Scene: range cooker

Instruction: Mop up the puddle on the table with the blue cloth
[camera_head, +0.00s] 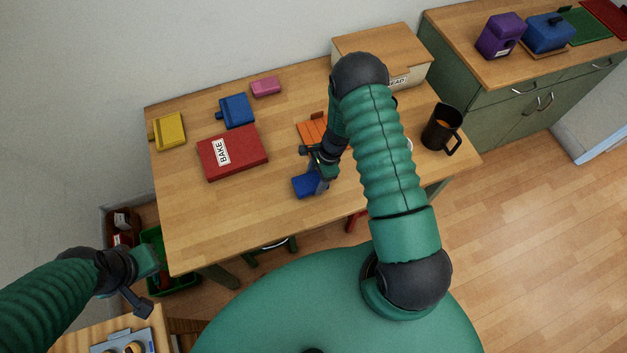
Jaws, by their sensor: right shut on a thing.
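The blue cloth (303,187) is a small folded-looking block at the front middle of the wooden table (220,215). My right gripper (318,179) is shut on it, reaching down from the right, and the cloth is at or just above the tabletop; I cannot tell which. I cannot make out the puddle; my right arm hides part of the table. My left gripper (140,301) is at the lower left, off the table and away from the cloth, and its jaw opening does not show clearly.
The table also holds a red BAKE box (232,153), a yellow box (170,132), a blue box (237,111), a pink block (265,87), an orange slatted item (311,131), a bread box (372,43) and a dark jug (440,128). The left front is clear.

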